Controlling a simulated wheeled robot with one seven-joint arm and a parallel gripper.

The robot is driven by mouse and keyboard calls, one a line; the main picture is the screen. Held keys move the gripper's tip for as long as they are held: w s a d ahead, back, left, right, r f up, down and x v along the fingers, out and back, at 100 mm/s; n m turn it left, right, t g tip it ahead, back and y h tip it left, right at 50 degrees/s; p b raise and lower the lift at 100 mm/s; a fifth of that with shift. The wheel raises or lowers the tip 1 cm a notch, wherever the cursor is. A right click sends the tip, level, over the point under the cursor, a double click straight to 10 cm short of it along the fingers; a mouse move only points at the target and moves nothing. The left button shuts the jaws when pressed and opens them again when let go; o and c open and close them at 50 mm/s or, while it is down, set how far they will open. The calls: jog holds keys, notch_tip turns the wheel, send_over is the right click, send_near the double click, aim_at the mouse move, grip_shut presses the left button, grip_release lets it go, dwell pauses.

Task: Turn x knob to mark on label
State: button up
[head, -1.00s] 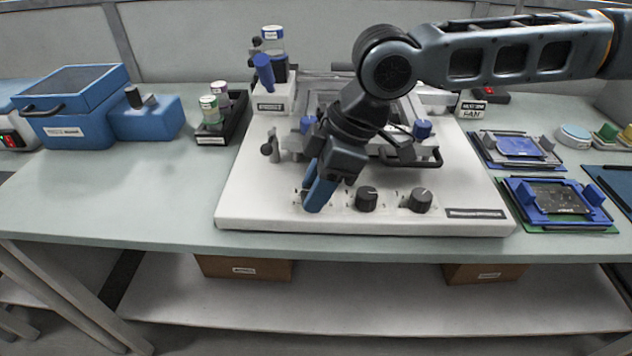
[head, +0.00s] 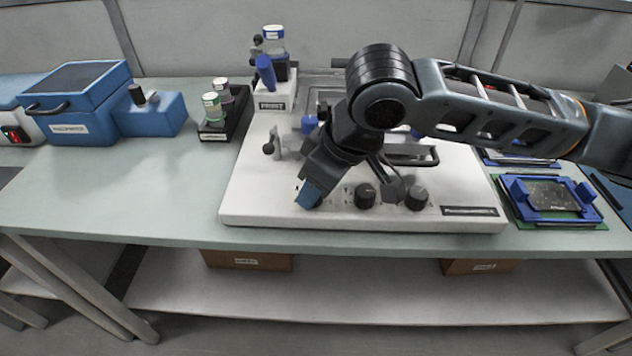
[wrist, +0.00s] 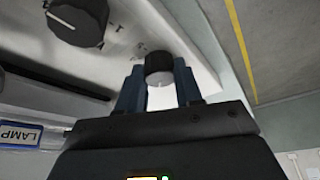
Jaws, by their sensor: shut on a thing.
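My gripper (head: 309,196) is at the front left of the white machine base (head: 250,207), shut on the leftmost dark knob. The knob (wrist: 159,68) shows in the wrist view between my two blue fingers. A light line on its face points toward my palm. Small marks surround it on the panel, too small to read. In the head view my gripper hides this knob. Two more black knobs stand to its right: the middle knob (head: 365,196) and the right knob (head: 416,198). Which one bears the x label cannot be read.
A dark label plate (head: 470,211) is at the base's front right. A blue instrument (head: 80,105) and a rack of bottles (head: 225,122) stand left. A blue frame on a green board (head: 550,197) lies right. The bench (head: 120,190) is clear at front left.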

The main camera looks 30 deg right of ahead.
dwell(0.4)
jog(key=o, duration=1)
jog(key=shift+o, duration=0.2)
jog(key=v, duration=0.7)
jog(key=shift+s+r, duration=0.2)
jog(key=shift+r, duration=0.15)
jog(key=shift+d, duration=0.1)
